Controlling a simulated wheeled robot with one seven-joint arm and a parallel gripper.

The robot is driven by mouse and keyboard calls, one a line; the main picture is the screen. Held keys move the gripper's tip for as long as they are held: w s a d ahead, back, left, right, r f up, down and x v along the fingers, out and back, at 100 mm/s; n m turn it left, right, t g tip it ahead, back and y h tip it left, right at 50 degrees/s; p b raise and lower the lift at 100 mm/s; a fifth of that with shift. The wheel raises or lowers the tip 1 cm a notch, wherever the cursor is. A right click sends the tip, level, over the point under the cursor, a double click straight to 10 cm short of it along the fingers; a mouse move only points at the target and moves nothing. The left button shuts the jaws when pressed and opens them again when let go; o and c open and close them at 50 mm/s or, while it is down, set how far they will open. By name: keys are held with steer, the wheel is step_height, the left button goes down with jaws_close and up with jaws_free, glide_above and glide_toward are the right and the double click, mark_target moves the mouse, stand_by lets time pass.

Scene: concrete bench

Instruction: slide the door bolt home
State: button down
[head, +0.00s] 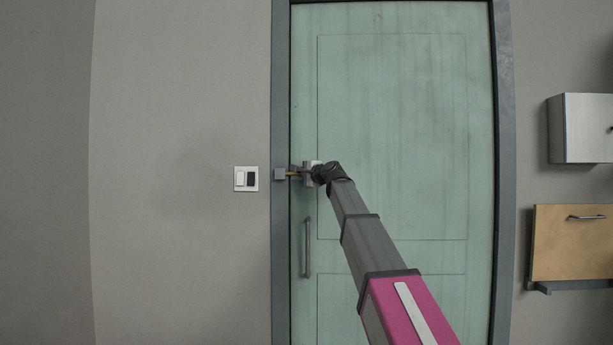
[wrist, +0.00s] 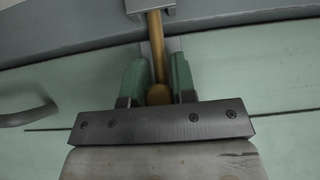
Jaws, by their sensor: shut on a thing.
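The pale green door (head: 400,140) is shut in its grey frame. The brass bolt (head: 292,174) lies level near the door's left edge; its rod and round knob (wrist: 158,94) show in the wrist view. The grey keeper (head: 279,174) is on the left frame post, and it also shows at the top of the wrist view (wrist: 150,8). The rod's tip meets the keeper; how deep it sits inside is hidden. My gripper (head: 309,174) is at the bolt, its two green-padded fingers (wrist: 158,70) on either side of the knob, shut on it.
A dark vertical door handle (head: 307,247) stands below the bolt. A light switch plate (head: 246,179) is on the wall to the left. A metal cabinet (head: 588,128) and a wooden-fronted box (head: 570,245) hang on the right wall.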

steer(key=shift+a, duration=0.9)
steer(key=c, duration=1)
jaws_free()
steer(key=shift+o, duration=0.2)
steer(key=shift+d, duration=0.1)
steer(key=v, duration=1)
steer(key=shift+s+d, duration=0.2)
steer(key=shift+s, duration=0.1)
steer(key=shift+f, duration=0.1)
